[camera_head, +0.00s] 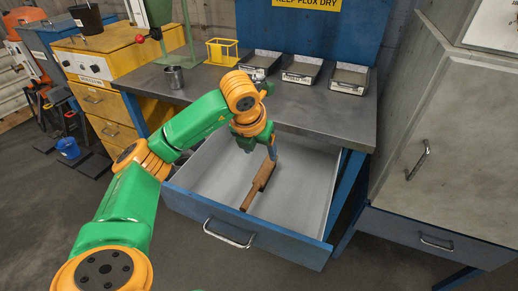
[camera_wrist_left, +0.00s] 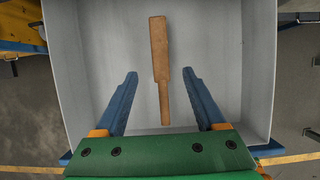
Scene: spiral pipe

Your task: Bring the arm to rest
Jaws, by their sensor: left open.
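My left arm reaches in from the left in the head view, with its left gripper (camera_head: 259,146) over an open drawer (camera_head: 310,180). In the left wrist view the two blue fingers of the left gripper (camera_wrist_left: 160,78) are spread wide, with nothing held between them. A brown wooden bar (camera_head: 258,187) lies on the drawer floor. It also shows in the left wrist view (camera_wrist_left: 159,60), beyond and between the fingertips, and looks apart from them. My right gripper is in neither view.
The drawer sticks out below a grey workbench (camera_head: 310,114) holding several small trays (camera_head: 302,69), a metal cup (camera_head: 174,77) and a yellow wire basket (camera_head: 221,51). A grey cabinet (camera_head: 450,130) stands close on the right. A yellow drawer unit (camera_head: 105,60) stands left.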

